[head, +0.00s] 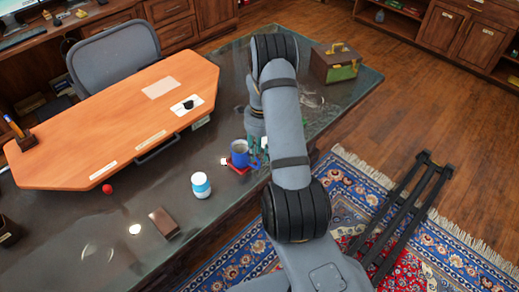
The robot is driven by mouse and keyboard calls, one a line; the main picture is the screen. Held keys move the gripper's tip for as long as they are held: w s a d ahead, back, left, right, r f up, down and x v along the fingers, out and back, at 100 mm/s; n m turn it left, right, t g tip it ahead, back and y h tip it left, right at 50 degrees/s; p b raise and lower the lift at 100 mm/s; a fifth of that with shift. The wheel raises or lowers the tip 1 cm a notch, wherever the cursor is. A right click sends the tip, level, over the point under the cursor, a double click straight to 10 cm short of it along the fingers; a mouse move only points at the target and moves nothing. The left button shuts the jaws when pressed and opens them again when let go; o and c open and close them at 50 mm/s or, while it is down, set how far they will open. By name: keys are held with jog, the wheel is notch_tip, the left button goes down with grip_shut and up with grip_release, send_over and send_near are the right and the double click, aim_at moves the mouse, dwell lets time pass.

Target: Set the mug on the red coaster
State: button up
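The blue mug (239,153) is near the right edge of the dark desk, upright as far as I can tell. The red coaster (237,169) shows just below it, partly covered by the mug. I cannot tell whether the mug rests on the coaster or is slightly above it. My gripper (256,149) is just right of the mug, at its side, and mostly hidden behind my arm. Its fingers are too small and covered to show whether they are shut on the mug.
A white bottle with a blue label (201,185), a brown box (164,222) and a red ball (107,188) stand on the desk to the left. A raised orange wooden top (120,115) lies behind. A green-brown box (335,62) is at the far right corner.

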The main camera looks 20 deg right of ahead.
jog(key=shift+d+r, duration=0.1)
jog(key=shift+r, duration=1.6)
jog(key=shift+b, duration=0.3)
